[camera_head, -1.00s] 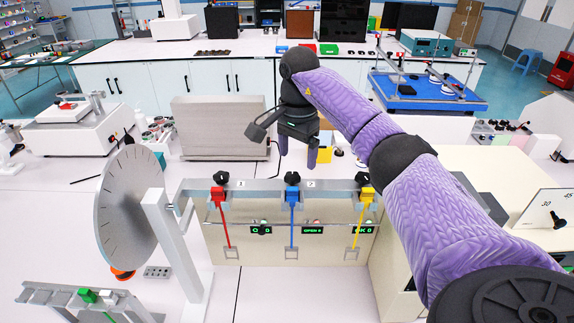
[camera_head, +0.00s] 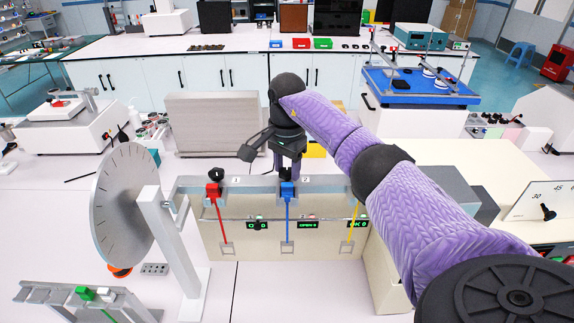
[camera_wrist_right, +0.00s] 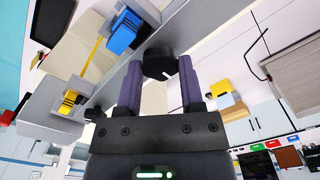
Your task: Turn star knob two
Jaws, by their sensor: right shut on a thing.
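The tester is a beige box (camera_head: 270,240) with a grey top rail (camera_head: 245,185) carrying red, blue and yellow clamps. A black star knob (camera_head: 216,174) stands above the red clamp (camera_head: 213,190). My right gripper (camera_head: 287,172) is down at the rail above the blue clamp (camera_head: 287,190). In the right wrist view the fingers of my right gripper (camera_wrist_right: 158,78) are on either side of the middle black knob (camera_wrist_right: 158,63), which bears a white mark. That knob is mostly hidden by the gripper in the head view. The knob at the yellow clamp is hidden behind my right arm.
A large grey graduated disc (camera_head: 124,208) on a post stands left of the tester. A grey ribbed block (camera_head: 213,123) stands behind it. Small green displays (camera_head: 308,225) sit on the box front.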

